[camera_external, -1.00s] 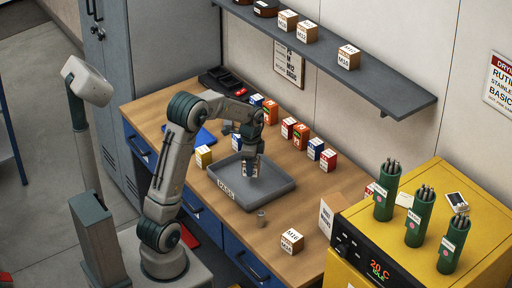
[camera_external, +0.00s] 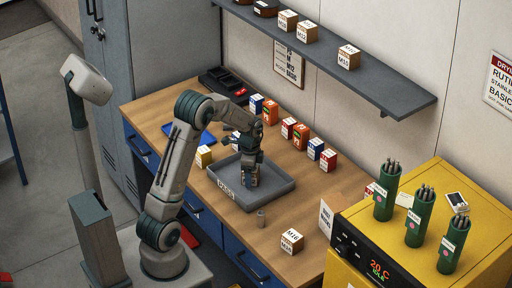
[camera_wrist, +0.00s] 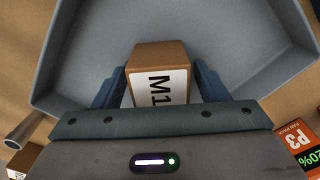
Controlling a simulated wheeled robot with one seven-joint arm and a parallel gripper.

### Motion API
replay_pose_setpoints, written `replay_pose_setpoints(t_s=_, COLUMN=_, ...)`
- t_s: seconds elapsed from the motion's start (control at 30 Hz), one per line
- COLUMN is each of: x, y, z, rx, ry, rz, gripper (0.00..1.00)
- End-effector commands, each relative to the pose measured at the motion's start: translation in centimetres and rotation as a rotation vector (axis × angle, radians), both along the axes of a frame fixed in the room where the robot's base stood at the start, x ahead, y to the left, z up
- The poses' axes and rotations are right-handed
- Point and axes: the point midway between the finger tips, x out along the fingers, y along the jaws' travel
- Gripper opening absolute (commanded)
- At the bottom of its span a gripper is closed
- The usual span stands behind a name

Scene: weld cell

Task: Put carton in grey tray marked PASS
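The carton (camera_wrist: 158,70) is a brown box with a white label reading "M1", partly cut off by my gripper.
A yellow oven (camera_external: 430,230) bounds the right.

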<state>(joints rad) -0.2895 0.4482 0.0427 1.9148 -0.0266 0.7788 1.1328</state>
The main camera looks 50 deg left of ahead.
Motion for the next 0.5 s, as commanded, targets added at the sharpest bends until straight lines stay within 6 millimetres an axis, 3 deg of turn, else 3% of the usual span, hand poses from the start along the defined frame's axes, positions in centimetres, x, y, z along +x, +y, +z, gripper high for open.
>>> replay_pose_setpoints(t_s=0.33, x=0.0, y=0.0, z=0.8, rx=0.001, ry=-0.002, rz=0.000, gripper=0.67)
replay_pose_setpoints(t_s=0.5, x=0.1, y=0.0, z=3.8, rx=0.002, ry=-0.005, rz=0.000, gripper=0.67)
